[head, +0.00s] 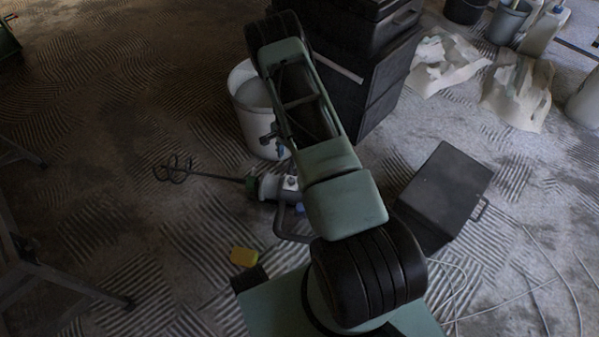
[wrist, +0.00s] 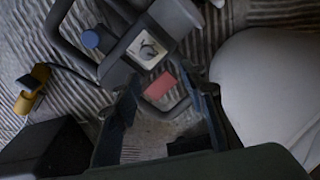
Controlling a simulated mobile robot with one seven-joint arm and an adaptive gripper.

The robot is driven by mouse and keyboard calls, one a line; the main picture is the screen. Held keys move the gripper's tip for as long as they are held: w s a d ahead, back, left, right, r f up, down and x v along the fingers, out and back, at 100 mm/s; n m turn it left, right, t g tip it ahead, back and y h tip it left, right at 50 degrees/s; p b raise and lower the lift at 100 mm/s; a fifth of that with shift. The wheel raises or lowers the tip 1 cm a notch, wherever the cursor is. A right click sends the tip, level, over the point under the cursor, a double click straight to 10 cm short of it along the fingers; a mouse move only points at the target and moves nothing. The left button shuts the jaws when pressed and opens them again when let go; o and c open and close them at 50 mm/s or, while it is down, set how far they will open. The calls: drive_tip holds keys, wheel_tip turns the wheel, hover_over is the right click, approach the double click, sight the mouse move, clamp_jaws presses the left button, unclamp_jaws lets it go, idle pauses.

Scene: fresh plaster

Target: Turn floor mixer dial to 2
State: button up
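The floor mixer (head: 270,187) lies on the floor, its whisk (head: 174,170) reaching left in the head view. In the wrist view the mixer body (wrist: 113,67) lies at the upper middle. Its dial (wrist: 148,51) is a small grey knob on a pale square plate; I cannot read its setting. A blue round part (wrist: 91,39) sits left of the dial, and a reddish patch (wrist: 160,85) shows below it. My gripper (wrist: 163,88) is open, its fingers apart, with the dial beyond the tips. In the head view my gripper (head: 275,142) is small and dark, above the mixer.
A white bucket (head: 243,115) stands close behind the mixer; a large white rounded surface (wrist: 268,85) fills the wrist view's right. Dark stacked cases (head: 352,98) stand beside the bucket. A dark box (head: 446,190) and cables lie right. A yellow object (head: 243,256) lies in front.

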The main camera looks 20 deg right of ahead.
sight(292, 180)
drive_tip(key=f+b, duration=0.1)
drive_tip(key=f, duration=0.3)
drive_tip(key=s+f+b, duration=0.1)
drive_tip(key=f, duration=0.3)
drive_tip(key=f+b, duration=0.2)
drive_tip(key=f, duration=0.2)
drive_tip(key=shift+s+d+f, duration=0.15)
drive_tip(key=shift+s+f, duration=0.15)
drive_tip(key=shift+s, duration=0.05)
drive_tip(key=shift+g, duration=0.3)
clamp_jaws()
drive_tip(key=n, duration=1.1)
drive_tip(key=shift+d, duration=0.1)
drive_tip(key=shift+n, duration=0.3)
